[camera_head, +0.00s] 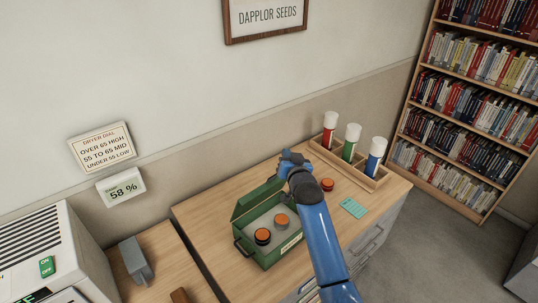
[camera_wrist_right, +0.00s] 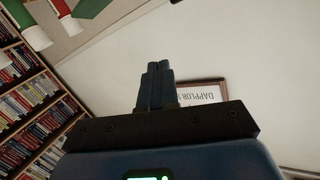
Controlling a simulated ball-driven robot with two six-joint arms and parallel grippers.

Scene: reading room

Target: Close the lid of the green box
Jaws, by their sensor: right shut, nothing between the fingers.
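The green box (camera_head: 270,262) stands on the wooden desk with its lid (camera_head: 258,199) raised at the back. Two round dark jars with orange tops, a nearer one (camera_head: 262,236) and a farther one (camera_head: 281,221), are inside it. My right gripper (camera_head: 286,156) is beyond the box, by the lid's right end; I cannot tell whether it touches the lid. Its fingers show pressed together and empty in the right wrist view (camera_wrist_right: 155,86). The box is not visible in that view. My left gripper is not in view.
A rack (camera_head: 370,182) with red, green and blue tubes stands behind, to the right. Another orange-topped jar (camera_head: 327,184) and a teal card (camera_head: 353,208) lie right of my arm. A grey machine (camera_head: 48,255) is at left, the bookcase (camera_head: 455,110) at right.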

